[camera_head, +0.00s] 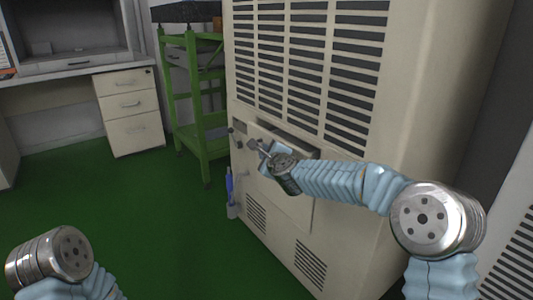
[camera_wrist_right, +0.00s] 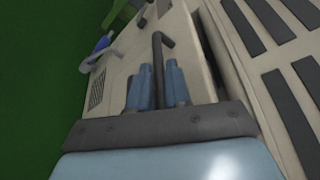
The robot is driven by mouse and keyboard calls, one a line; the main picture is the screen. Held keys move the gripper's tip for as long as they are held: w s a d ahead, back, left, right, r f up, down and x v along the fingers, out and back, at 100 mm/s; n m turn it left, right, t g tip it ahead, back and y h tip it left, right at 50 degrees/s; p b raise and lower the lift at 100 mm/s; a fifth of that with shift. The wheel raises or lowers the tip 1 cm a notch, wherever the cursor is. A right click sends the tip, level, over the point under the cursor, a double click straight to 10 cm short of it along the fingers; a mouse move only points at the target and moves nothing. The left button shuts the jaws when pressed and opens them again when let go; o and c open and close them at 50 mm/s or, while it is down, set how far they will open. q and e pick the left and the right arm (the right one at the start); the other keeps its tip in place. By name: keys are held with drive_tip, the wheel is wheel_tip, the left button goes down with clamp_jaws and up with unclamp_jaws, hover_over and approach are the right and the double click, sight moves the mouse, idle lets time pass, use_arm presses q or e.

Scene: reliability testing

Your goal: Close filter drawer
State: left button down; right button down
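The filter drawer (camera_head: 283,187) is a beige front panel low in the tall beige machine. Its top edge stands out from the machine, leaving a dark gap (camera_head: 300,140) along the top. In the right wrist view the panel (camera_wrist_right: 199,70) shows in front of the gripper. A dark bent handle (camera_wrist_right: 158,60) runs between the two blue fingers of my right gripper (camera_wrist_right: 158,88), which sit close on either side of it. In the head view my right gripper (camera_head: 265,148) is at the drawer's upper left. My left gripper is out of view; only a left arm link shows.
The beige machine (camera_head: 430,90) has dark vent slots above the drawer. A green metal rack (camera_head: 192,95) stands to its left, beside a desk with a white drawer unit (camera_head: 130,108). A blue bottle (camera_head: 230,190) is by the machine's left edge. Green floor (camera_head: 150,215) is clear.

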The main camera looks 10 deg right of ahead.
drive_tip(key=d, duration=0.1)
drive_tip(key=w+d, duration=0.2)
drive_tip(key=shift+d+b, duration=0.25)
drive_tip(key=shift+b, duration=0.15)
drive_tip(key=c, duration=1.2)
unclamp_jaws()
drive_tip(key=shift+o, duration=0.2)
drive_tip(key=b+v, duration=0.2)
drive_tip(key=v, duration=1.1)
drive_tip(key=shift+s, duration=0.4)
drive_tip(key=shift+r, duration=0.1)
